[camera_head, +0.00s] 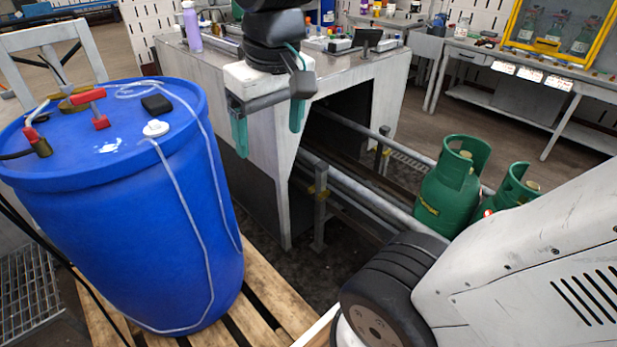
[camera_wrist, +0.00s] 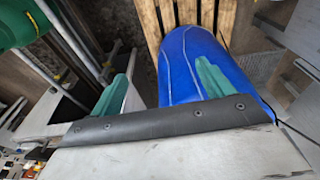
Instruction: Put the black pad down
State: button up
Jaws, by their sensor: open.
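The black pad (camera_head: 156,104) lies on the top of the blue barrel (camera_head: 190,210), near the back of its lid, next to a white cap (camera_head: 155,128). My gripper (camera_head: 269,140) hangs to the right of the barrel, in front of the grey machine housing, with its two teal fingers spread apart and nothing between them. It is apart from the pad. In the wrist view the open fingers (camera_wrist: 164,70) show with the barrel (camera_wrist: 178,50) behind them; the pad cannot be made out there.
Red-handled fittings (camera_head: 88,97) and a thin hose are on the barrel lid. The barrel stands on a wooden pallet (camera_head: 262,290). Green gas cylinders (camera_head: 448,195) stand by the conveyor rails (camera_head: 350,190) at right. Bottles and tools crowd the housing's top (camera_head: 215,62).

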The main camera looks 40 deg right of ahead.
jog(key=s+f, duration=0.5)
jog(key=s, duration=0.3)
jog(key=shift+s+g, duration=0.2)
jog(key=shift+g, duration=0.1)
jog(key=shift+o, duration=0.6)
jog(key=shift+f, duration=0.1)
